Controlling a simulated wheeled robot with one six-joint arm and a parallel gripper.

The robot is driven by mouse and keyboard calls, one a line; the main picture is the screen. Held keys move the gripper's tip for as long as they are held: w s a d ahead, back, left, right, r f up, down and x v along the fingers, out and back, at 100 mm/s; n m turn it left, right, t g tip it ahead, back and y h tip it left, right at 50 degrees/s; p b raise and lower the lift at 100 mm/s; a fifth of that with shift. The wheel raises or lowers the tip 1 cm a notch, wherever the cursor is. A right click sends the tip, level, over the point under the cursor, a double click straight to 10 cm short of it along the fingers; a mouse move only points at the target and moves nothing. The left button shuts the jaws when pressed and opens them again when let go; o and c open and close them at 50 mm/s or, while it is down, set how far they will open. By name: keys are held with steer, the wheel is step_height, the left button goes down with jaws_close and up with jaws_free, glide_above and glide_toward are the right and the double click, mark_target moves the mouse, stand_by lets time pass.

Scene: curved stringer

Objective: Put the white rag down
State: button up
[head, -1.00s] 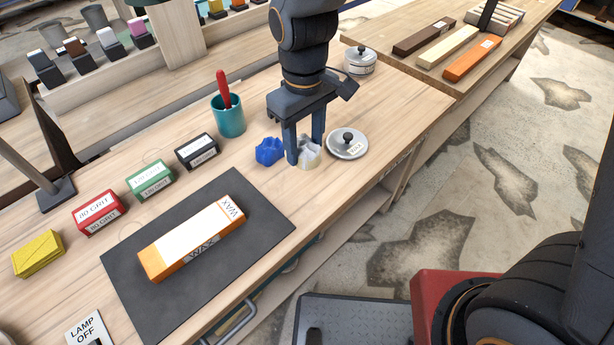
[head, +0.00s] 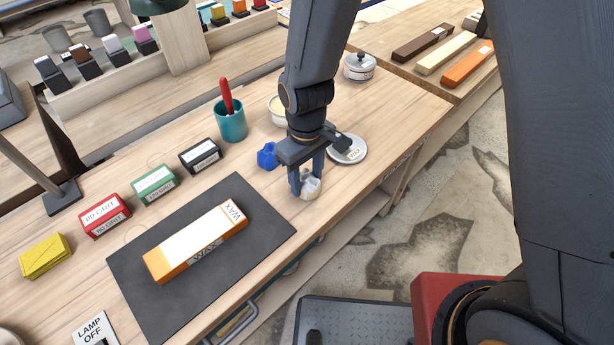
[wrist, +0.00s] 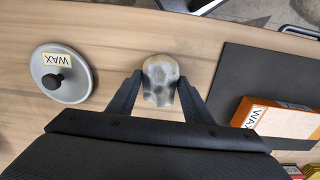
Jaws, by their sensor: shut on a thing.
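The white rag (head: 312,188) is a small crumpled bundle with a yellowish tinge, near the front edge of the bench (head: 375,160). My gripper (head: 307,188) is shut on it, fingers pointing down. In the wrist view the rag (wrist: 160,82) sits between the two fingertips of my gripper (wrist: 160,90), with grey smudges on it. I cannot tell whether the rag touches the bench top.
A blue rag (head: 267,156) lies behind the gripper. A lid labelled WAX (wrist: 62,74) lies beside it, and an open tin (head: 278,110) stands behind. An orange-and-white WAX block (head: 195,242) lies on a dark mat (head: 250,205) to the left.

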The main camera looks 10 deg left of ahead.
mark_target(306, 177)
steer(key=shift+f, duration=0.15)
steer(key=o, duration=1.1)
step_height(306, 177, up, 12)
steer(key=b, duration=0.2)
steer(key=s+d+m, duration=0.1)
steer(key=d+m, duration=0.2)
steer(key=d, duration=0.5)
steer(key=d+m, duration=0.3)
steer(key=d, duration=0.5)
steer(key=s+d+m+t, duration=0.1)
steer(key=d+m, duration=0.2)
steer(key=d, duration=0.5)
steer(key=shift+s+d+m, duration=0.15)
steer(key=shift+s+m, duration=0.15)
